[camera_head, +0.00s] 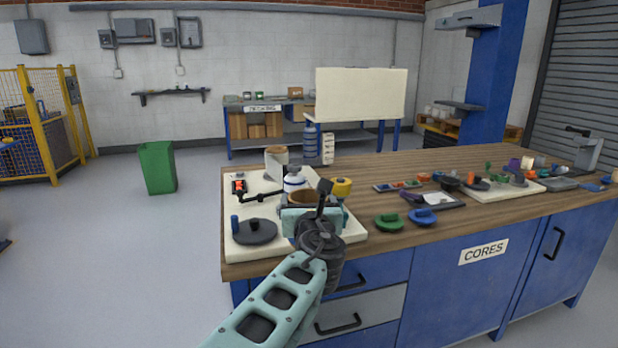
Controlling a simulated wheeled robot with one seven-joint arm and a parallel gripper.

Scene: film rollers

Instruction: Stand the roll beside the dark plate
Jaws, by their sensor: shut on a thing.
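The dark plate (254,232) is a flat round disc with a small knob, lying at the front left of a cream board (285,243) on the workbench. My gripper (309,205) is over the board's right part, to the right of the dark plate. It is shut on a roll with a brown top (307,196). The gripper and wrist hide most of this roll, so I cannot tell whether its base touches the board.
A white-and-brown cylinder (277,160), a white bottle (294,179) and a yellow-topped piece (342,187) stand close behind the gripper. Green (389,222) and blue (423,217) discs lie to the right. Bare wood (330,165) shows behind them.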

